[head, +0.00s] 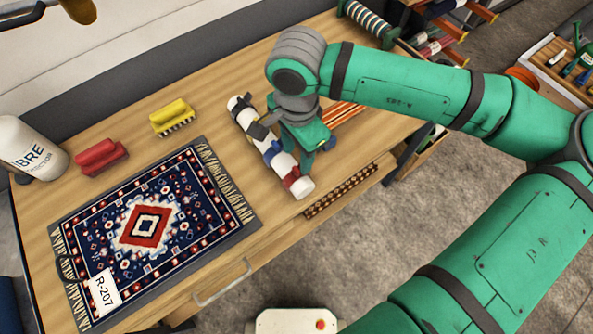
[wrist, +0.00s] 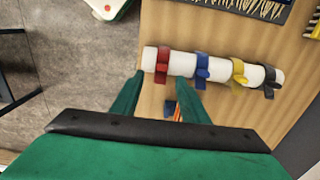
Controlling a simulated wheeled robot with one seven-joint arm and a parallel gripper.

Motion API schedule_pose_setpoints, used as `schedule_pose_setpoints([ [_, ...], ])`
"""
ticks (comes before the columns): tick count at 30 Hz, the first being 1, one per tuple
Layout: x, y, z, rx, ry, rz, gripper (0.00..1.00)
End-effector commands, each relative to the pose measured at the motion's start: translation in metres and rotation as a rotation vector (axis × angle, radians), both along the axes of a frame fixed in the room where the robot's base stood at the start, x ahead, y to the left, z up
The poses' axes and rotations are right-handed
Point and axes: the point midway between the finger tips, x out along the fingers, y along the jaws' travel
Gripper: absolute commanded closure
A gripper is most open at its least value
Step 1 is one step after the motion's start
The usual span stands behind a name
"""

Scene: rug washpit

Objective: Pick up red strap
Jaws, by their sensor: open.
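The red strap (wrist: 162,65) is wrapped around one end of a white roll (wrist: 183,63) in the wrist view. In the head view the red strap (head: 291,177) is near the front end of the roll (head: 302,188), partly hidden by my gripper (head: 313,152). In the wrist view my gripper (wrist: 157,88) is open, with its two green fingers pointing towards the red-strapped end. The red strap lies just past the fingertips, between their lines. Nothing is between the fingers that I can make out.
Blue (wrist: 202,66), yellow (wrist: 239,72) and black (wrist: 270,82) straps sit along the same roll. A patterned rug (head: 180,205) lies left of it. A yellow brush (head: 171,115), a red brush (head: 102,156) and a white container (head: 28,150) stand farther left on the table.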

Motion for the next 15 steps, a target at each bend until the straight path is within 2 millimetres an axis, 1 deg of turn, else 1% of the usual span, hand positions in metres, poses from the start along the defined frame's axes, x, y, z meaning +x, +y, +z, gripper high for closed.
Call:
schedule_pose_setpoints([
  [1,0.0,0.001,-0.005,0.002,0.001,0.001,0.59],
  [8,0.0,0.002,-0.02,0.003,0.001,0.001,0.59],
  [15,0.003,0.003,-0.053,0.004,0.002,0.0,0.59],
])
